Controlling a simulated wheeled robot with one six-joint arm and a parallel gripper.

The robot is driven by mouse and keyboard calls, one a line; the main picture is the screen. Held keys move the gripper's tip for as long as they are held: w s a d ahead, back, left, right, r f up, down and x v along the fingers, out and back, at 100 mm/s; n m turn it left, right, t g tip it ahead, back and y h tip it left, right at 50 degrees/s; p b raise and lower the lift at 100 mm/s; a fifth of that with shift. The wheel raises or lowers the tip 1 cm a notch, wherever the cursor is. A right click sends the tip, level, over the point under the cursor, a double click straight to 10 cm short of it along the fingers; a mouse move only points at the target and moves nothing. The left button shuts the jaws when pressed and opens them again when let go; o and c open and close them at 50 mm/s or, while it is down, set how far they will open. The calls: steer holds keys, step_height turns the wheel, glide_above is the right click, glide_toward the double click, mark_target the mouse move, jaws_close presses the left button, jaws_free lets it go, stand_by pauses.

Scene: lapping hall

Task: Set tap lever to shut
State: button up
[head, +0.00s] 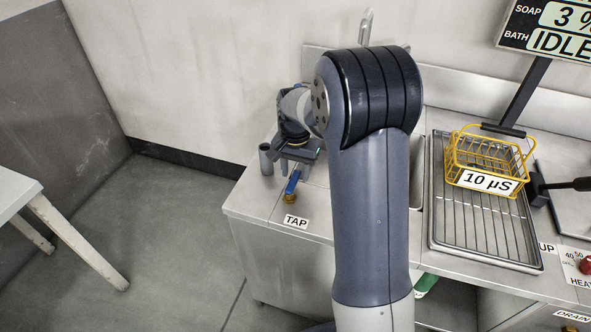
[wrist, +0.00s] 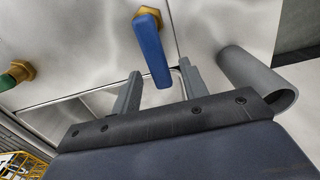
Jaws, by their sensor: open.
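The tap lever (head: 292,183) is a blue handle on a brass fitting at the left end of the steel counter, just behind the TAP label (head: 296,221). In the wrist view the blue lever (wrist: 152,50) extends from its brass base toward my gripper. My gripper (wrist: 158,85) is open, and the lever's free end shows between its two grey fingers, with gaps on both sides. I cannot tell whether it touches. In the head view my gripper (head: 300,162) is above and behind the lever, partly hidden by my arm.
A grey tube (head: 266,158) stands close beside my gripper, and it shows in the wrist view (wrist: 258,78). A green-handled brass fitting (wrist: 18,72) is at the wrist view's left. A yellow basket (head: 490,150) sits on a rack (head: 480,225). A display (head: 550,30) reads IDLE.

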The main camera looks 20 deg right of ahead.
jaws_close()
stand_by(0.4)
